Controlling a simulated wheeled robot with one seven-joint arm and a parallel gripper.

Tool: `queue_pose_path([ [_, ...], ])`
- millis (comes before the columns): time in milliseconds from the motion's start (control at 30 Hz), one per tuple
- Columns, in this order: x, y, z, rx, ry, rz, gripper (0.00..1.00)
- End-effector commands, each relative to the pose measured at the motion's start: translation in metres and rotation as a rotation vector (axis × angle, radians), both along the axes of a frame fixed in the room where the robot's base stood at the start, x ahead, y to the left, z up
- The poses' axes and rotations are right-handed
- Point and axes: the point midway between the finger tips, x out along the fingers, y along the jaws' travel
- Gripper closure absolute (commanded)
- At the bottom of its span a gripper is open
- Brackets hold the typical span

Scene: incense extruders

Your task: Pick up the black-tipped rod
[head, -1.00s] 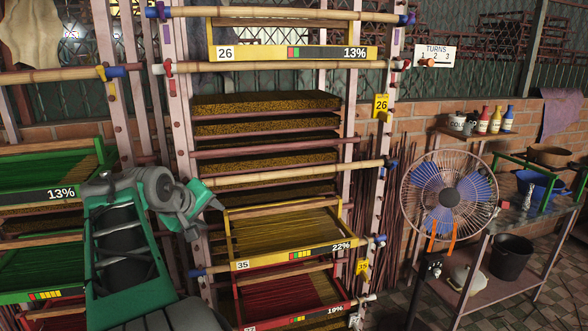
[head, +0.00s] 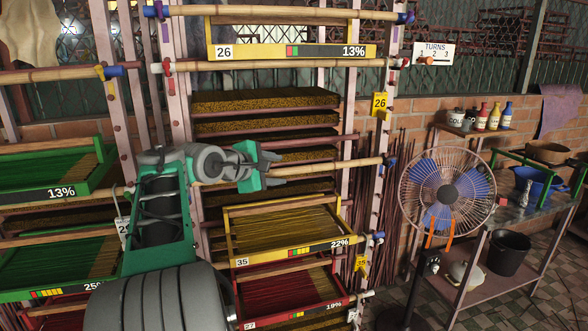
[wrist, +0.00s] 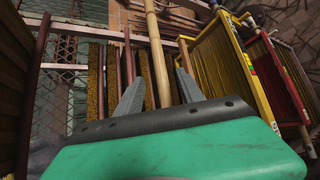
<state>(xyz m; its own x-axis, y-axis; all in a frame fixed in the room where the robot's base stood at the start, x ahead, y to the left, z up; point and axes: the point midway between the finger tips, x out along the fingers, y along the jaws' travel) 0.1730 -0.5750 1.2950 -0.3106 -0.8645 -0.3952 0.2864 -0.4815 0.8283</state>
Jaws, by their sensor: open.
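The black-tipped rod (head: 335,167) is a bamboo pole lying level across the rack, its dark tip past the right post. My arm and gripper hide part of its left length. My gripper (head: 277,170) is open at the rod, with one finger above it and one below in the head view. In the wrist view the rod (wrist: 156,55) runs between the two spread fingers of my gripper (wrist: 159,76). I cannot tell how deep it sits between them; the fingers are not closed on it.
A yellow tray (head: 290,250) of sticks sits just below the rod, with a red tray (head: 285,295) under it. Brown stacked trays (head: 265,100) are behind and above. Green trays (head: 50,180) stand at left. A fan (head: 447,195) stands at right.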

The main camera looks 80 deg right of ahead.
Motion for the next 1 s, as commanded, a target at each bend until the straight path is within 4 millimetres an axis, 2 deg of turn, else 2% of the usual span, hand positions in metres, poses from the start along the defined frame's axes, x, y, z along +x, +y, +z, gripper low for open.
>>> queue_pose_path([
  [133,-0.008,-0.021,-0.009,0.001,0.001,-0.002,0.55],
  [400,-0.008,-0.025,-0.013,0.000,-0.002,0.001,0.56],
  [900,-0.008,-0.025,-0.013,0.000,-0.001,0.000,0.97],
  [1000,-0.008,-0.025,-0.012,0.000,-0.001,0.000,1.00],
])
